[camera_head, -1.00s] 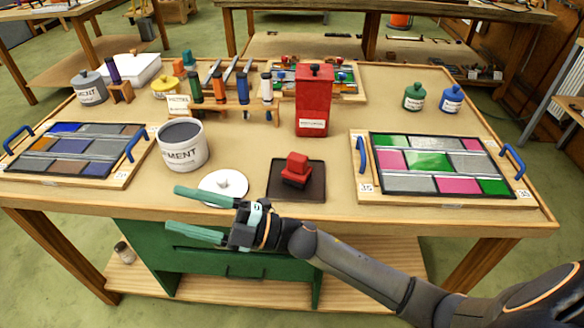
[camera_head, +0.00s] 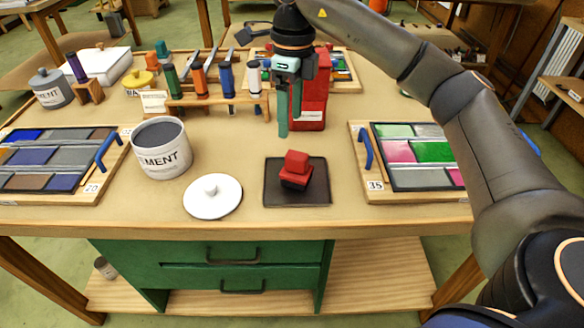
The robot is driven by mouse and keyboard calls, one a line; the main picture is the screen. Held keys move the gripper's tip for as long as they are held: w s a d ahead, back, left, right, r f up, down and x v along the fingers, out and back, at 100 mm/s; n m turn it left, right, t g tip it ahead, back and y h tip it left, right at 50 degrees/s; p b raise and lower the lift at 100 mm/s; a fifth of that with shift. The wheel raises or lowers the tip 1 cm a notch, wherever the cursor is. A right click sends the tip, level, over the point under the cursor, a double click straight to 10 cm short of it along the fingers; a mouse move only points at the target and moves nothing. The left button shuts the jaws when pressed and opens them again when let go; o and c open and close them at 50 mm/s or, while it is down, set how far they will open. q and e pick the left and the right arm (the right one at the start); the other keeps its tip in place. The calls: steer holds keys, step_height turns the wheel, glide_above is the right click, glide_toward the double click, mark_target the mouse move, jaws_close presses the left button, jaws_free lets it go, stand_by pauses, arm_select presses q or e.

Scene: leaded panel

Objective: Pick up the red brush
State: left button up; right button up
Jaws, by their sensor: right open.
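A red block-shaped thing with a knob-like top and a dark underside (camera_head: 296,172), which looks like the red brush, rests on a dark square tray (camera_head: 320,195) near the table's front edge. My right gripper (camera_head: 290,122) points down above the table, behind the brush and in front of the tall red box (camera_head: 312,108). Its green fingers are open with nothing between them, and it is clear of the brush. It hides part of the red box. My left gripper is not in view.
An open cement pot (camera_head: 162,160) and its white lid (camera_head: 213,197) stand left of the tray. Leaded panels lie at the left (camera_head: 60,165) and right (camera_head: 400,184). A wooden rack (camera_head: 222,101) holds several coloured rollers or handles. Bare tabletop lies behind the tray.

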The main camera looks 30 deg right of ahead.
mark_target(297, 155)
steer(key=f, duration=0.4)
steer(key=d+f, duration=0.1)
steer(key=f, duration=0.3)
steer(key=f+b, duration=0.1)
steer(key=f, duration=0.2)
steer(key=shift+d+f, duration=0.25)
steer(key=shift+f, duration=0.15)
jaws_close()
stand_by(0.4)
